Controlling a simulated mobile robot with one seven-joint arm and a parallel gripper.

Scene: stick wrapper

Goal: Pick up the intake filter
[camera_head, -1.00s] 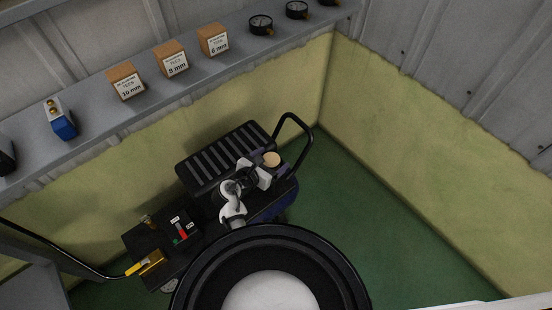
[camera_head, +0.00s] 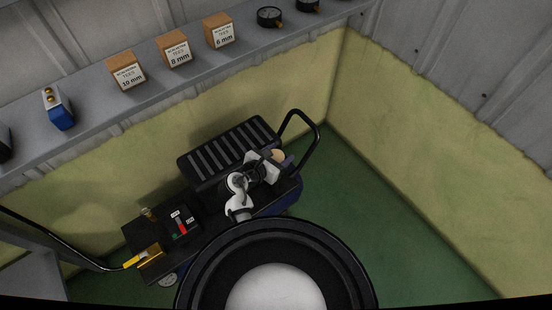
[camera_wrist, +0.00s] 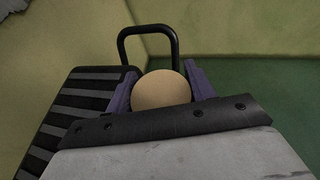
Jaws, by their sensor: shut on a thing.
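The intake filter is a round, tan disc (camera_wrist: 161,90) between the two purple fingers of my gripper (camera_wrist: 160,88) in the wrist view. The fingers touch it on its left and right sides, so my gripper is shut on it. In the head view the tan filter (camera_head: 278,155) shows as a small patch at the right end of the black compressor, partly hidden by my white and grey wrist. Whether it is clear of the compressor cannot be told.
The black compressor has a ribbed cover (camera_head: 230,155), a looped handle (camera_head: 314,135) and a switch box (camera_head: 181,222). A shelf (camera_head: 92,113) behind holds several boxes and gauges. Yellow walls stand close behind and to the right. Green floor (camera_head: 385,235) is clear at right.

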